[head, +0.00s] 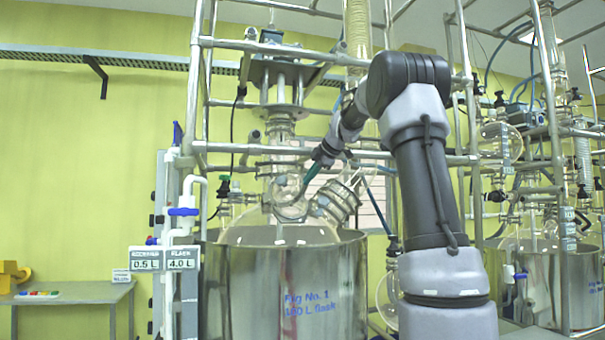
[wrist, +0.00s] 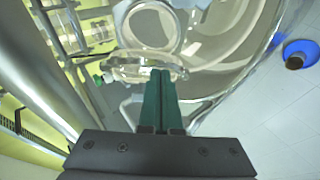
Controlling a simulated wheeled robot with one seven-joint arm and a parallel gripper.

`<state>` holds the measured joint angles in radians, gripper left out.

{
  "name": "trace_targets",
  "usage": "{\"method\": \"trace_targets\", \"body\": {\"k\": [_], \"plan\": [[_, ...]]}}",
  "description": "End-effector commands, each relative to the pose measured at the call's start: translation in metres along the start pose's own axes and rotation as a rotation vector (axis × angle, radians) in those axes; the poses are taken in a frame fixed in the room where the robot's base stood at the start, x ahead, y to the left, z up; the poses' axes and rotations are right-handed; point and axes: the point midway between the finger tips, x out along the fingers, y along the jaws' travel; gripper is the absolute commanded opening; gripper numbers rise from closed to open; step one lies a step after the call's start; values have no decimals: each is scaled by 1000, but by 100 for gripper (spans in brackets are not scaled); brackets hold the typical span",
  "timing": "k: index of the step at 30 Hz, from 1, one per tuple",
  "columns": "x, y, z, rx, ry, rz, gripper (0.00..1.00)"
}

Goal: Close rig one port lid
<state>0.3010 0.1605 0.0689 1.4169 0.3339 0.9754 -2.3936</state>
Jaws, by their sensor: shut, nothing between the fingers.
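Rig one is a clear glass flask (head: 280,232) set in a steel vessel (head: 285,290) marked "Rig No. 1". A slanted glass port neck (head: 338,199) rises from its right shoulder. A round glass piece, seemingly the port lid (head: 288,203), shows to the left of the neck. In the wrist view a clear round glass rim (wrist: 152,25) lies beyond the fingertips, with a clamp-like flange (wrist: 135,70) across it. I cannot tell lid from port mouth there. My gripper (head: 312,172) has green fingers, shut and empty, close above the glass; their tips (wrist: 160,72) overlap the flange. Contact is unclear.
Metal frame bars (head: 240,150) surround the flask, with a central glass column (head: 282,125) above it. Valves and white pipes (head: 183,212) stand at left. A second rig (head: 540,230) stands at right. A blue round object (wrist: 298,53) is at the wrist view's right edge.

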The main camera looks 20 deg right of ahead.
Motion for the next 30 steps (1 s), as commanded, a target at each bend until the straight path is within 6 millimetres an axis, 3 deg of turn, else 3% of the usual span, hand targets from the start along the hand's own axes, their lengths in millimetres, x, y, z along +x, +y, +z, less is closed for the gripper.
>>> {"method": "trace_targets", "body": {"k": [3, 13, 30], "plan": [[10, -1, 19, 5, -4, -1, 0], [32, -1, 50, 3, -4, -1, 0], [42, 0, 60, 2, -3, 0, 0]]}}
